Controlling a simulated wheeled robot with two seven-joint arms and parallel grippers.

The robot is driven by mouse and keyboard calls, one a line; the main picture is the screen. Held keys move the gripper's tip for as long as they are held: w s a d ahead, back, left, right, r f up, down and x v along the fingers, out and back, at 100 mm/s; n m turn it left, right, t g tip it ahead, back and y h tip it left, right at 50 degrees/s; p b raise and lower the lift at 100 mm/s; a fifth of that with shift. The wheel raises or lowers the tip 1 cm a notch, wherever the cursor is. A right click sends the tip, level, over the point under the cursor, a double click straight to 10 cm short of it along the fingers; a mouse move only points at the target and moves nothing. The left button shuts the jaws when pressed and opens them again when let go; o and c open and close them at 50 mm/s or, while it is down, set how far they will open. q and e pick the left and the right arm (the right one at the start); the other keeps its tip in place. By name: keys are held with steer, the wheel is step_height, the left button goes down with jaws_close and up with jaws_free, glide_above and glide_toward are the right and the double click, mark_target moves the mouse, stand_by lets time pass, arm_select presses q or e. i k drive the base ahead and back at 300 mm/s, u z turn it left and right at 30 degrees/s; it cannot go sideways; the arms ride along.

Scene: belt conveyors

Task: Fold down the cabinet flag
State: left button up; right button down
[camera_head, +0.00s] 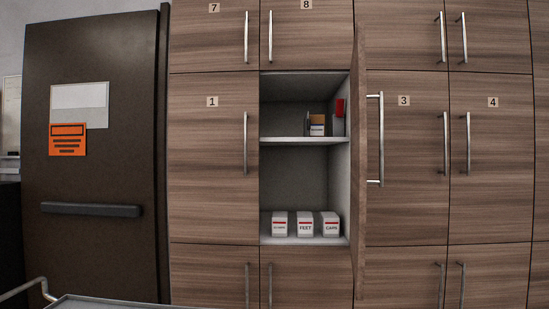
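A wood-grain cabinet stands open between door 1 and door 3. Its open door (360,170) is swung out to the right, seen nearly edge-on, with a long metal handle (380,140). A small red flag (340,108) shows upright by the right inner wall, above the middle shelf (300,140). How it is fixed there is too small to tell. Neither of my grippers is in view.
A small brown-and-white box (317,125) stands on the middle shelf. Three white boxes (305,225) stand on the cabinet bottom. A dark door (90,250) with a push bar is at left. A metal-railed cart edge (120,301) shows at bottom left.

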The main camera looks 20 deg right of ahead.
mark_target(340, 102)
steer(key=k, duration=0.65)
steer(key=z, duration=0.5)
steer(key=i, duration=0.6)
steer(key=z, duration=0.85)
steer(key=i, duration=0.85)
